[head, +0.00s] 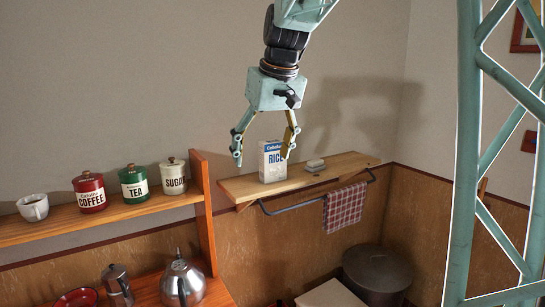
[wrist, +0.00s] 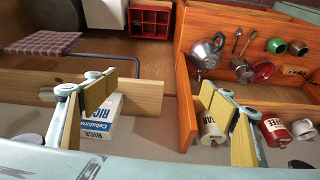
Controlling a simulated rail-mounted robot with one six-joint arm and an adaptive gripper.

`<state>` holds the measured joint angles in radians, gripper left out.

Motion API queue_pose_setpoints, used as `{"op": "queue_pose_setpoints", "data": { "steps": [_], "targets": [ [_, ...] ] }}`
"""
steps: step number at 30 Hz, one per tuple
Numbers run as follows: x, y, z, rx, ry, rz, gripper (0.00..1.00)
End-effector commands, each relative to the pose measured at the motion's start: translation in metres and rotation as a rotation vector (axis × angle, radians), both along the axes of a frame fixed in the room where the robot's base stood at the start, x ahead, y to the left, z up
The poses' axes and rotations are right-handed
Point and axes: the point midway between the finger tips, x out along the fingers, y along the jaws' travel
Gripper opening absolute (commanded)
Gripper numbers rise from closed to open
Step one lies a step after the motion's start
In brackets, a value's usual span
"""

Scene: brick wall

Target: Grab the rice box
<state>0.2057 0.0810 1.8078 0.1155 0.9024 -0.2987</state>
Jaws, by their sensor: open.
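The rice box (head: 271,164) is a small white and blue carton standing upright on the wooden wall shelf (head: 236,189). My gripper (head: 262,157) is open and empty, pointing down, its fingertips at about the height of the box in the head view. One finger overlaps the box's right edge there. In the wrist view, the rice box (wrist: 101,118) shows close to the left finger, which hides part of it, and is off-centre in the gap of my gripper (wrist: 157,90). I cannot tell whether finger and box touch.
A small pale item (head: 315,165) lies on the shelf right of the box. A rail with a checked towel (head: 344,206) hangs below. A wooden upright (head: 203,210) and a shelf with coffee (head: 90,193), tea (head: 134,184) and sugar (head: 174,176) canisters stand left.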

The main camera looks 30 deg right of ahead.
Motion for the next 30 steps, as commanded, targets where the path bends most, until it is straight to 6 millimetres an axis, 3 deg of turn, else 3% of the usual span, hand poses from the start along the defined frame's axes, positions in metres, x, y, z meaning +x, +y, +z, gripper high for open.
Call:
{"op": "queue_pose_setpoints", "data": {
  "steps": [13,30],
  "targets": [
    [0.098,-0.053,0.019,0.0,-0.008,0.005,0.76],
    [0.206,-0.13,0.015,-0.002,-0.021,0.017,0.76]
  ]
}}
